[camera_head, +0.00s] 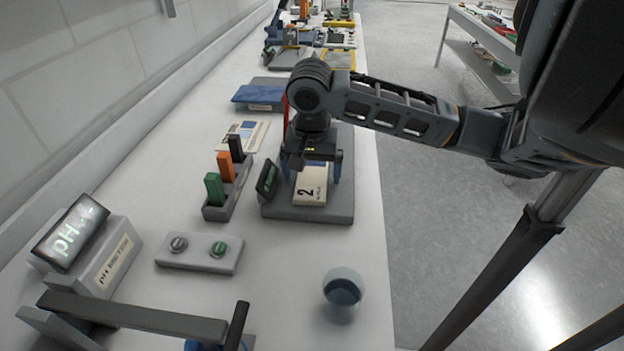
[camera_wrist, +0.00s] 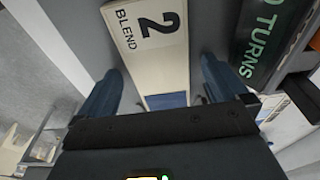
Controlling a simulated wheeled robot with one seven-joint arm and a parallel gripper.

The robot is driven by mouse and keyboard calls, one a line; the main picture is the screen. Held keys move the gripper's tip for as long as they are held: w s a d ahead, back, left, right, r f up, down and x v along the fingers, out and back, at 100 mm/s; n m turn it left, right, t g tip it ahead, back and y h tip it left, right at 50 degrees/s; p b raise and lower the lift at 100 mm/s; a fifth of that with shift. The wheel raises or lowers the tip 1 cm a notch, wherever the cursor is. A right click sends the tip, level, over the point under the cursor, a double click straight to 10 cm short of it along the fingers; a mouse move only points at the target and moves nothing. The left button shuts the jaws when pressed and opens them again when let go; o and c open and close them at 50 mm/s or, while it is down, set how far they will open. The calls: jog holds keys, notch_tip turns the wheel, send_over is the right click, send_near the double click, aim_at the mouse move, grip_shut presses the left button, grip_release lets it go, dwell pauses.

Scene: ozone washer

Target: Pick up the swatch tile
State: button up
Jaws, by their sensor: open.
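My gripper (camera_head: 312,175) is open and points down over a grey base unit (camera_head: 345,213). Its two blue fingers stand apart, on either side of a cream plate marked "2 BLEND" (camera_head: 311,190). In the wrist view the open gripper (camera_wrist: 160,82) straddles the lower end of that cream plate (camera_wrist: 150,45), and nothing shows clamped. A small blue patch (camera_wrist: 166,100) shows at the plate's end, between the fingers. No thing is labelled as the swatch tile; I cannot tell whether the blue patch or the cream plate is it.
A small tilted display (camera_head: 267,179) stands just left of the plate. A rack (camera_head: 222,207) with green, orange and black pieces stands further left. A two-knob box (camera_head: 198,253), a pH meter (camera_head: 90,245) and a glass vessel (camera_head: 342,288) are nearer. A blue panel (camera_head: 258,95) lies behind.

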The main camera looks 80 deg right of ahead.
jog(key=shift+c, duration=0.5)
jog(key=c, duration=1.1)
jog(key=shift+c, duration=0.2)
